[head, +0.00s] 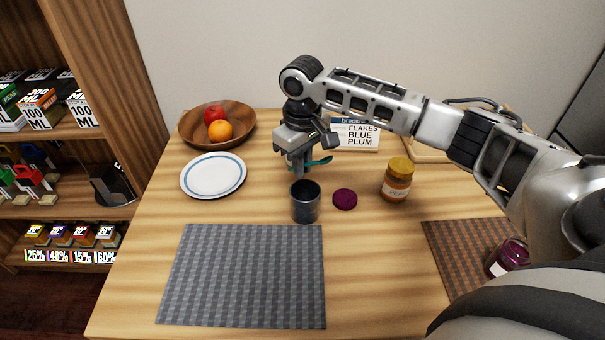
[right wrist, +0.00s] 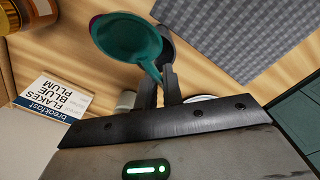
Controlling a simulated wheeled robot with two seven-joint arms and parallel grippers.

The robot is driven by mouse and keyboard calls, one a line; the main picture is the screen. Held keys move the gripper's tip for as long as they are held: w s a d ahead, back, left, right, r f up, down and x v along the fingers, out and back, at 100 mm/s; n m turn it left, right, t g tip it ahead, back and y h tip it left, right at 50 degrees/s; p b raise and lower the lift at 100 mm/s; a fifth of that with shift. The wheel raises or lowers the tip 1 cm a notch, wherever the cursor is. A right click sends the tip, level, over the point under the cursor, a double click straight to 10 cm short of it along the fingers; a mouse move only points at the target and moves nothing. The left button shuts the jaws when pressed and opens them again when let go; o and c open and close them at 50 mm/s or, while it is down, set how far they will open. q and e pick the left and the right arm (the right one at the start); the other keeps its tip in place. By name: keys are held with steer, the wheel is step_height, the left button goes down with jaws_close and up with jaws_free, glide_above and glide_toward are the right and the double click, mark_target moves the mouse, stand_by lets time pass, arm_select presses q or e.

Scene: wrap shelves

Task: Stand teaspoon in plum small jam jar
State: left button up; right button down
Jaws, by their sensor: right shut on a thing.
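A teal teaspoon (head: 320,161) is held in my right gripper (head: 299,168), above the table just behind a dark cup (head: 306,203). In the right wrist view the teaspoon's bowl (right wrist: 126,38) points away from the fingers (right wrist: 160,88), which are shut on it. The cup is partly hidden behind the spoon there. The plum small jam jar (head: 508,257), purple with a pale label, stands on the brown mat at the right, partly hidden by my arm. A plum-coloured lid (head: 345,199) lies on the table right of the cup. My left gripper is out of view.
An amber jar with a yellow lid (head: 397,179) stands right of the plum lid. A breakfast sign (head: 357,135) reads flakes, blue, plum. A plate (head: 213,175) and fruit bowl (head: 190,128) are at left. The grey mat (head: 243,275) is empty. A brown mat (head: 450,245) is at right.

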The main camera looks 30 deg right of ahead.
steer(key=shift+w+d+f, duration=0.1)
steer(key=shift+w+f, duration=0.05)
steer(key=shift+f, duration=1.6)
steer(key=shift+f+p, duration=0.15)
steer(key=shift+p, duration=0.15)
steer(key=shift+f, duration=0.25)
steer(key=c, duration=1.5)
jaws_free()
steer(key=shift+c, duration=0.2)
step_height(320, 180, up, 13)
steer(key=shift+f+b, duration=0.1)
steer(key=shift+b, duration=0.2)
